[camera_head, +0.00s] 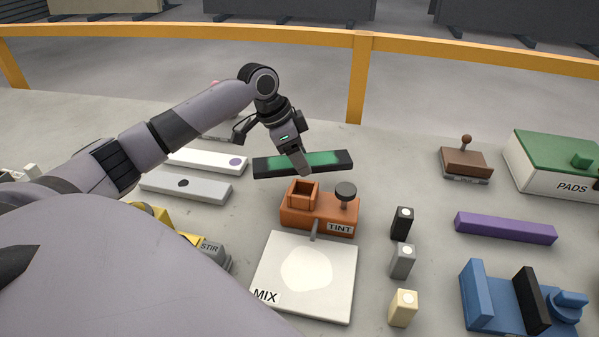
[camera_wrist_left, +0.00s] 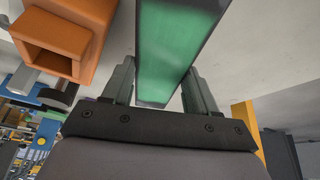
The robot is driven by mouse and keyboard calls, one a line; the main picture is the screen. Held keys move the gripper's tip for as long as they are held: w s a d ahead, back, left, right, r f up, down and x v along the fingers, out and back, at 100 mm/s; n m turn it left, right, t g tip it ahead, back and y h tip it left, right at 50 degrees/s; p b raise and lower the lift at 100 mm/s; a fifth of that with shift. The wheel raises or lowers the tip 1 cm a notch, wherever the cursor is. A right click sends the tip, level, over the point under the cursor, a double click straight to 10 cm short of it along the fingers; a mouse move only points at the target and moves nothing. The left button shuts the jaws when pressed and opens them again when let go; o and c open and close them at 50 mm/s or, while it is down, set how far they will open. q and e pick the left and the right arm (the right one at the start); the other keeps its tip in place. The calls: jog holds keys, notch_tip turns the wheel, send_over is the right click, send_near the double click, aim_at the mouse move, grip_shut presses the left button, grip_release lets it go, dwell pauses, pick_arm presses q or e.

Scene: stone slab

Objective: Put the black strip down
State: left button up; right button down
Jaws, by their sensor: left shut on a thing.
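The black strip (camera_head: 328,159) has a green face with black ends. It lies across the picture just behind the orange TINT block in the head view. My left gripper (camera_head: 302,168) reaches down onto its middle and is shut on it. In the left wrist view the strip (camera_wrist_left: 172,50) runs up between the two fingers of the left gripper (camera_wrist_left: 158,85), green side showing. I cannot tell from these views whether its underside touches the stone slab (camera_head: 400,165). My right gripper does not show.
The orange TINT block (camera_head: 320,212) is close in front of the strip. White (camera_head: 205,160) and grey (camera_head: 187,186) strips lie to its left. A white MIX board (camera_head: 335,255), small blocks, a purple bar (camera_head: 505,228) and a brown stamp (camera_head: 466,162) stand around. Bare slab lies right of the strip.

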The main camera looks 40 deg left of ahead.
pick_arm(q)
jog(key=shift+f, duration=2.3)
jog(key=o, duration=1.5)
jog(key=shift+f, duration=0.15)
jog(key=v, duration=1.2)
